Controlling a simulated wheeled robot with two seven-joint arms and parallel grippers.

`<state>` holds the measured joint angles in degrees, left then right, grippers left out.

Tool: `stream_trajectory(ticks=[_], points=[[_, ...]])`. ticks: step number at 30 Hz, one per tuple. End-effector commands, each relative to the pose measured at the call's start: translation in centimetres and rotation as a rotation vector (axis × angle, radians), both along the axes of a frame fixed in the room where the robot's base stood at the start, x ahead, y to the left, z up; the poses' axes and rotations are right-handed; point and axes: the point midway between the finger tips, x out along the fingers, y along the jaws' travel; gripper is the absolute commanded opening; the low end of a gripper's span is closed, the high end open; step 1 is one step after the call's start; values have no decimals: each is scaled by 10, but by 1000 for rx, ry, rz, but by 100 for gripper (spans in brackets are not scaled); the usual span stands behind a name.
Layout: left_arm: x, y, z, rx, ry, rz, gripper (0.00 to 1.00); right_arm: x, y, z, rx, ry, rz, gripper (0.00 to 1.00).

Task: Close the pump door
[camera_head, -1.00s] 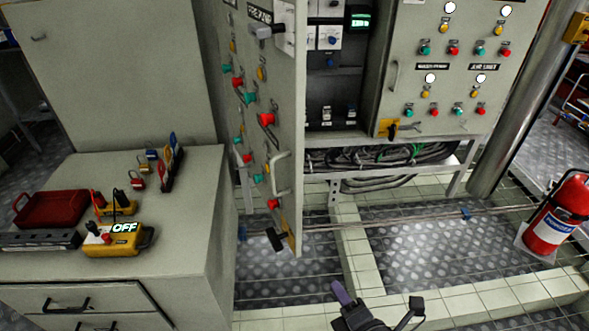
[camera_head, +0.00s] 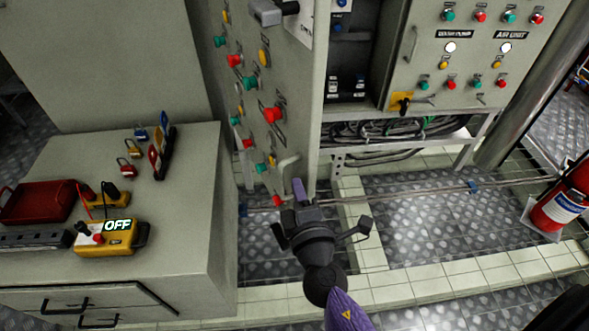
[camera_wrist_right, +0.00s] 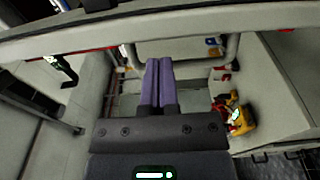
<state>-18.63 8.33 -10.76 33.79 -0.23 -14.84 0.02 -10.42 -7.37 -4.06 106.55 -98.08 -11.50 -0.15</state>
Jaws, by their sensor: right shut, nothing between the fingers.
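The pump door (camera_head: 262,60) is a tall pale grey cabinet panel with red, green and yellow buttons. It stands swung open, edge towards me, left of the cabinet opening. Its metal handle (camera_head: 288,166) is low on the button side. My right gripper (camera_head: 299,188) is shut and empty, its purple fingertips just below the handle in the head view. In the right wrist view the shut purple fingers (camera_wrist_right: 159,68) point between the legs of the U-shaped handle (camera_wrist_right: 232,47); I cannot tell whether they touch it. My left gripper is out of view.
A grey counter (camera_head: 190,215) at left holds a yellow box marked OFF (camera_head: 105,238), a red case (camera_head: 38,202) and padlocks. The fixed cabinet panel (camera_head: 460,65) is at right, with cables below. A fire extinguisher (camera_head: 562,200) stands far right. Grated floor lies between.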

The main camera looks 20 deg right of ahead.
Motion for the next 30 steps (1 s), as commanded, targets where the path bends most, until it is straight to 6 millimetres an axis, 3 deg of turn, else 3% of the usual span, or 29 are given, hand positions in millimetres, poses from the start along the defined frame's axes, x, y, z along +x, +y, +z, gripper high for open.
stream_trajectory(ticks=[7,22,26,30], points=[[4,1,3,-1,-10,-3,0,29,-5,0,1,0,0,0],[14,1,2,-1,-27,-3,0,33,-11,-2,-2,2,9,0],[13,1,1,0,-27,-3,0,35,-29,-6,-7,6,38,0],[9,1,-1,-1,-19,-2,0,40,-66,-8,-10,8,99,0]])
